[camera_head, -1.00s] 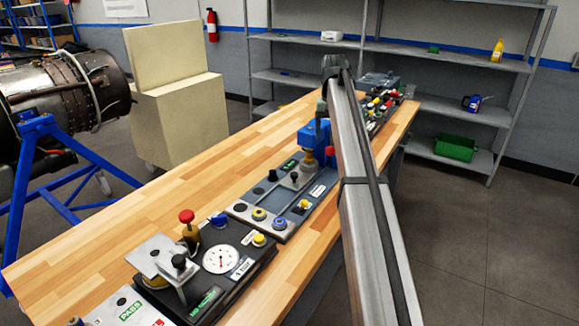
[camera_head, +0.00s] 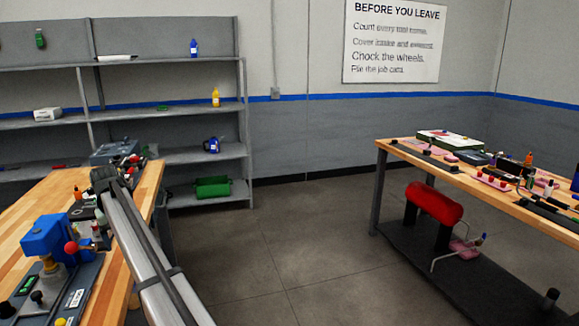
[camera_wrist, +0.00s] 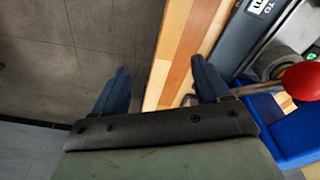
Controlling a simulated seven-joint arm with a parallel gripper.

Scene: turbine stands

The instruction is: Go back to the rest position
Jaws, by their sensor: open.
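My gripper (camera_wrist: 160,92) shows in the wrist view with its two dark blue fingers spread apart and nothing between them. It is above the edge of the wooden bench (camera_wrist: 167,75), with floor to the left. A blue press-like device with a red ball knob (camera_wrist: 302,80) is just right of the fingers. In the head view my arm rises along the right edge of the wooden bench (camera_head: 20,210); the gripper's fingers cannot be made out there. The blue device (camera_head: 45,235) stands on the bench left of my arm.
A grey shelf (camera_head: 200,155) stands behind the bench. A second wooden bench (camera_head: 400,150) with several small items is at the right, with a red cylinder (camera_head: 433,203) on its lower shelf. The floor (camera_head: 280,240) between the benches is clear.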

